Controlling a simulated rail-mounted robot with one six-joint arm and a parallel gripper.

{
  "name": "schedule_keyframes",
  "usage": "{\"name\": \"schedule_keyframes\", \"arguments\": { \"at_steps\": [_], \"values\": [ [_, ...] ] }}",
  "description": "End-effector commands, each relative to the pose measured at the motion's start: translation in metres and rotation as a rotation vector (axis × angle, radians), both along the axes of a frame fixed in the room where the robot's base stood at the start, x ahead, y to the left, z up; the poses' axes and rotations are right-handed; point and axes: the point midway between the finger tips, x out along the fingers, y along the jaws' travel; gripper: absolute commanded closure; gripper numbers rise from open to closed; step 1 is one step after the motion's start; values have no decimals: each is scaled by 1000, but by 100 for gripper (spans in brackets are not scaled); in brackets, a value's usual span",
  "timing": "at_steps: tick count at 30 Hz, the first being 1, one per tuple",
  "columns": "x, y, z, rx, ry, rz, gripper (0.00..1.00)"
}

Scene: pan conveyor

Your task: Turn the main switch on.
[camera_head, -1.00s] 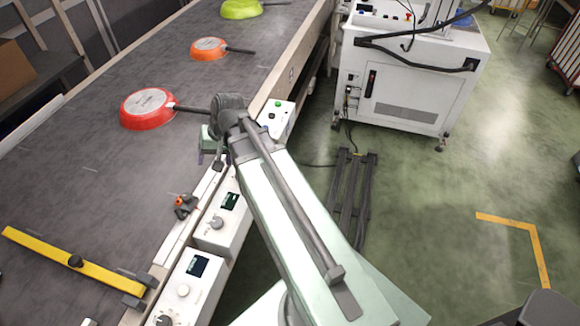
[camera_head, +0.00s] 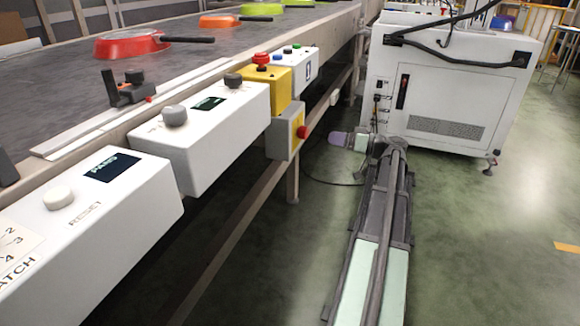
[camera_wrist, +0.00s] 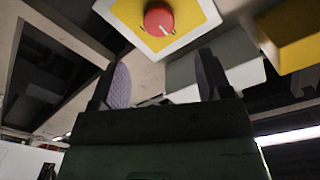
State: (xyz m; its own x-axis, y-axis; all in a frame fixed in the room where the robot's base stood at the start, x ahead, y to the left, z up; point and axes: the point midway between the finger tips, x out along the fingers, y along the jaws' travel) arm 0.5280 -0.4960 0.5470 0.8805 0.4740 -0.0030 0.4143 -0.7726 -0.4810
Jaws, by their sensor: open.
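The switch is a red rotary knob (camera_head: 302,132) on a yellow plate, on the side of a small grey box (camera_head: 279,141) below the conveyor edge. In the wrist view the red knob (camera_wrist: 158,18) is at the top, with a short white mark on its face, on the yellow plate (camera_wrist: 184,34) with a pale border. My gripper (camera_head: 340,139) is right of the knob in the head view, apart from it. In the wrist view my gripper (camera_wrist: 164,78) is open and empty, its purple-padded fingers below and either side of the knob.
Above the switch is a yellow box (camera_head: 268,85) with a red button (camera_head: 261,58). White control boxes (camera_head: 203,130) line the conveyor edge (camera_head: 110,132). A white cabinet (camera_head: 447,95) stands behind my gripper. Upside-down pans, one red (camera_head: 118,46), lie on the belt. The floor to the right is clear.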

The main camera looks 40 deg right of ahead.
Motion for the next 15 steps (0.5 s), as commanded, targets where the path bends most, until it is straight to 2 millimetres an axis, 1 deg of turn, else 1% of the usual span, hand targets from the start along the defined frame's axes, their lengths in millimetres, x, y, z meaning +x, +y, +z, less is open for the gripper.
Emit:
{"name": "schedule_keyframes", "arguments": {
  "at_steps": [1, 5, 8, 11, 15],
  "values": [
    [-1, -2, -7, -18, -14, -2, 29],
    [0, -2, -2, -29, -21, -1, 29],
    [7, 2, -1, -27, -20, 0, 29],
    [23, 11, -1, -27, -18, 2, 29],
    [53, 27, -2, -27, -18, 1, 29]
  ]
}}
